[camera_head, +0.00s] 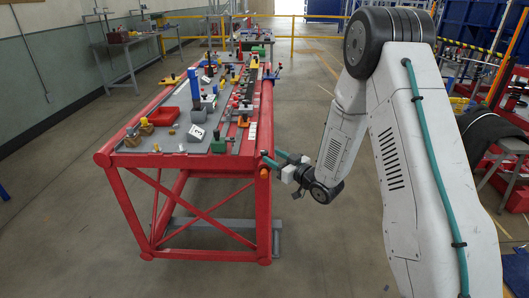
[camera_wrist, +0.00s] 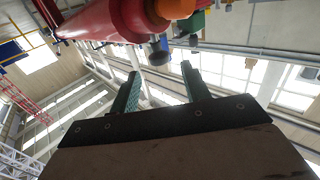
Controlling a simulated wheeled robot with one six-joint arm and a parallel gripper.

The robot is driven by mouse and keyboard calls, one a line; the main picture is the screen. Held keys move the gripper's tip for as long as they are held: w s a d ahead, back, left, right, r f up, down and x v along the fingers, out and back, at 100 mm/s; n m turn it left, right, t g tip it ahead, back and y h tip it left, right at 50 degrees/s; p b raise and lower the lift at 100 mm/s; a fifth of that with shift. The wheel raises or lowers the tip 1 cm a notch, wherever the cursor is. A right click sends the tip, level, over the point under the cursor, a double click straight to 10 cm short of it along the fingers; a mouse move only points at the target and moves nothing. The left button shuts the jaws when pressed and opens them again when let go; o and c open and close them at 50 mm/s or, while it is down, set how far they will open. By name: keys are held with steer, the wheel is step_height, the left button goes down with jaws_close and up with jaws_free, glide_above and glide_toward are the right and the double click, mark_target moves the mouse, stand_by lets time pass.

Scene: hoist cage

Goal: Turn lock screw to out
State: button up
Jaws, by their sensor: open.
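My gripper (camera_head: 273,157) is at the right front corner of the red-framed bench (camera_head: 190,170), its teal fingers pointing left at the corner. In the wrist view, my gripper (camera_wrist: 160,71) is open, with clear space between the fingers. A dark grey screw-like knob (camera_wrist: 158,50) sticks out from the red frame end just beyond the fingertips, roughly in line with the gap; it looks like the lock screw. The fingers appear apart from it. An orange round end (camera_head: 264,174) shows at the bench corner, below the fingers. How the screw is turned cannot be told.
The bench top carries a red tray (camera_head: 163,116), a blue post (camera_head: 195,86), a white marked block (camera_head: 196,132) and several small fittings. In the wrist view, the red frame (camera_wrist: 105,22) lies close above the fingers.

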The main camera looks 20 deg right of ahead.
mark_target(267, 153)
steer(key=x, duration=0.5)
steer(key=shift+w+a, duration=0.1)
steer(key=shift+w, duration=0.25)
steer(key=c, duration=1)
